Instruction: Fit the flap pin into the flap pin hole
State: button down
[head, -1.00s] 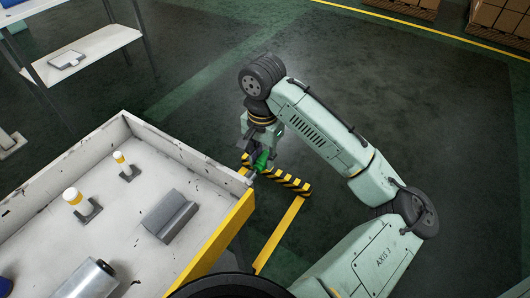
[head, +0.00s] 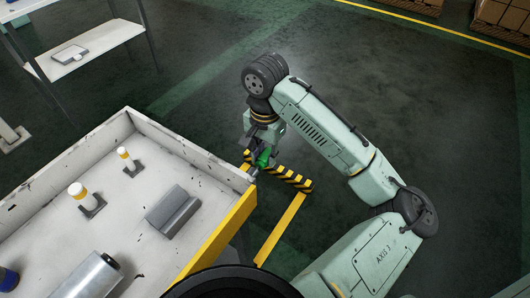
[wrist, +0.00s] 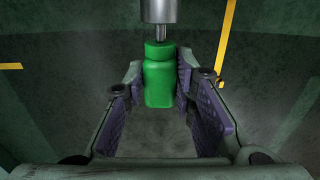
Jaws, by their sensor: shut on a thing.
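The flap pin appears to be the green piece with a bright metal shaft. In the wrist view, its green body (wrist: 159,80) sits between the finger pads, and the metal shaft (wrist: 158,12) points away at the top. My gripper (wrist: 159,95) is shut on the green body. In the head view, my gripper (head: 252,150) and the green body (head: 264,157) are just off the near right corner of the white-topped bench (head: 150,245), over the floor. I cannot make out the flap pin hole in either view.
On the bench are a grey block (head: 173,211), two white-and-yellow posts, one of them nearer (head: 84,197), and a shiny cylinder (head: 90,280). The bench has raised walls and a yellow edge (head: 222,238). A shelf (head: 80,50) stands back left. Open floor lies right.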

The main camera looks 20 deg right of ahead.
jog(key=shift+p, duration=0.45)
jog(key=shift+s+a, duration=0.1)
jog(key=shift+a, duration=0.05)
jog(key=shift+s+a+p, duration=0.3)
jog(key=shift+a+p, duration=0.05)
jog(key=c, duration=1.2)
grip_release()
jog(key=shift+c, duration=0.2)
jog(key=shift+r, duration=0.1)
notch_tip(320, 180, up, 12)
